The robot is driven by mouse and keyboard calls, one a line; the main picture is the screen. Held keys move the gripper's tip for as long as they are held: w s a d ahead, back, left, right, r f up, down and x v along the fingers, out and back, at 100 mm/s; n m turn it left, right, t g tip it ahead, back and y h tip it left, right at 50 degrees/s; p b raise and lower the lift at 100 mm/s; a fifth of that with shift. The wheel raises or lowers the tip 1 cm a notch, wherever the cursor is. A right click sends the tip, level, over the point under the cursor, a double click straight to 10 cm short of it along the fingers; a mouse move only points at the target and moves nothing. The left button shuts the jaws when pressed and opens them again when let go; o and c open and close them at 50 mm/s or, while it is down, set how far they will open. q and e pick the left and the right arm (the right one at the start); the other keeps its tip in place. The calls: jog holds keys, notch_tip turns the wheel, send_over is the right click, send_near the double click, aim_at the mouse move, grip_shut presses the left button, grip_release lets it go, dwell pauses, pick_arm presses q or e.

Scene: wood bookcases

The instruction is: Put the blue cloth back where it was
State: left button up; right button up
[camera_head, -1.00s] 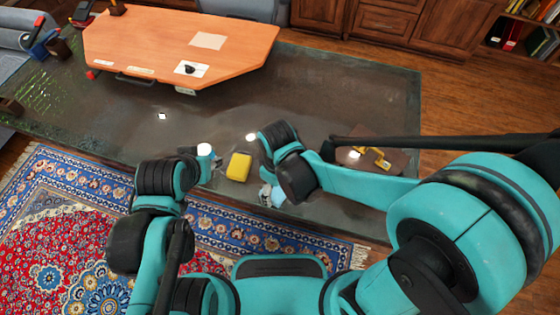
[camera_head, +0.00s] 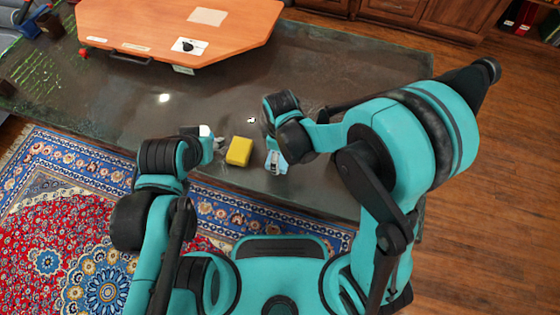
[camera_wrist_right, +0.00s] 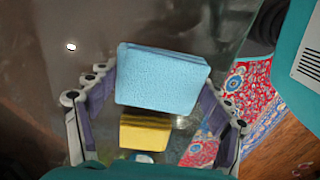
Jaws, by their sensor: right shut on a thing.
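The blue cloth (camera_wrist_right: 160,80) is a light blue folded block between the fingers of my right gripper (camera_wrist_right: 160,92) in the right wrist view. The gripper is shut on it. In the head view my right gripper (camera_head: 275,161) is over the dark table near its front edge, and the cloth is mostly hidden there. A yellow block (camera_head: 239,151) lies on the table just left of it; it also shows below the cloth in the right wrist view (camera_wrist_right: 145,133). My left gripper (camera_head: 216,144) is close to the yellow block's left side; its finger opening is unclear.
The dark glossy table (camera_head: 330,75) has free room behind the grippers. An orange desktop (camera_head: 140,25) with papers is at the back left. A patterned rug (camera_head: 80,220) lies in front, and wood cabinets (camera_head: 420,15) stand behind.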

aim_at(280, 161)
jog(key=shift+f+b, duration=0.8)
jog(key=shift+f, duration=1.05)
jog(key=shift+f, duration=0.1)
jog(key=o, duration=1.3)
